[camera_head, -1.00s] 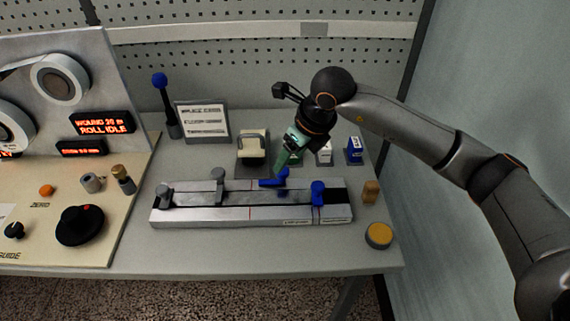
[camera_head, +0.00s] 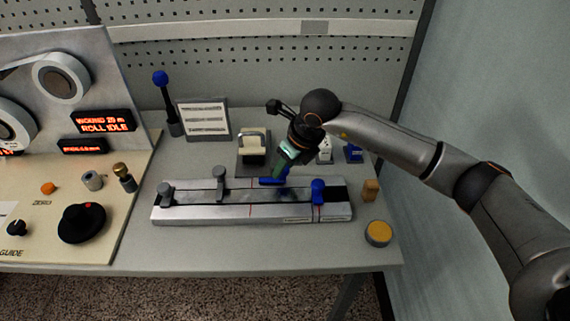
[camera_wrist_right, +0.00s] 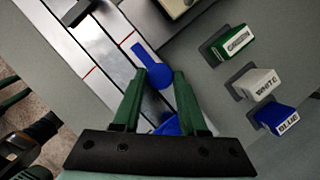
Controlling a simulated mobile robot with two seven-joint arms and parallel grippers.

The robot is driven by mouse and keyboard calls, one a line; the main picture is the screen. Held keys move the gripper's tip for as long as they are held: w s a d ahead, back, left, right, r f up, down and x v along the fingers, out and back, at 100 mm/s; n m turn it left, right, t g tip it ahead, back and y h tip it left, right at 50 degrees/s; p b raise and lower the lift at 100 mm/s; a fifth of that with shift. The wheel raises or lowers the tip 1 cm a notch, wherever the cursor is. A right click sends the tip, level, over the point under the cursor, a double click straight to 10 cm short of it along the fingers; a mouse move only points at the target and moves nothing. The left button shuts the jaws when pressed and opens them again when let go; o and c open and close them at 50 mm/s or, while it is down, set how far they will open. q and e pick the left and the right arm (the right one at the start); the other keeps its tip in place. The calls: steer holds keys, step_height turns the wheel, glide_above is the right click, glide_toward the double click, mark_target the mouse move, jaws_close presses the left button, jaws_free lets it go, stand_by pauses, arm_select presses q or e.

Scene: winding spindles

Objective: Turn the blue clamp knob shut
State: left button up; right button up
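The blue clamp knob (camera_head: 268,181) sits on the middle of the long metal rail fixture (camera_head: 240,213), its arm pointing left in the head view. In the right wrist view the knob's blue arm (camera_wrist_right: 152,66) reaches out beyond my fingertips. My right gripper (camera_head: 281,173) is at the knob, and its green fingers (camera_wrist_right: 158,76) stand apart on either side of the blue part. A further blue part (camera_wrist_right: 170,126) shows between the fingers, partly hidden. I cannot tell whether the fingers touch the knob.
A second blue clamp (camera_head: 318,190) stands on the rail to the right, and two grey clamps (camera_head: 219,180) stand to the left. Green (camera_wrist_right: 232,43), white (camera_wrist_right: 257,84) and blue (camera_wrist_right: 280,120) labelled blocks lie behind. A yellow button (camera_head: 378,233) is at front right.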

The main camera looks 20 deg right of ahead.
jaws_close()
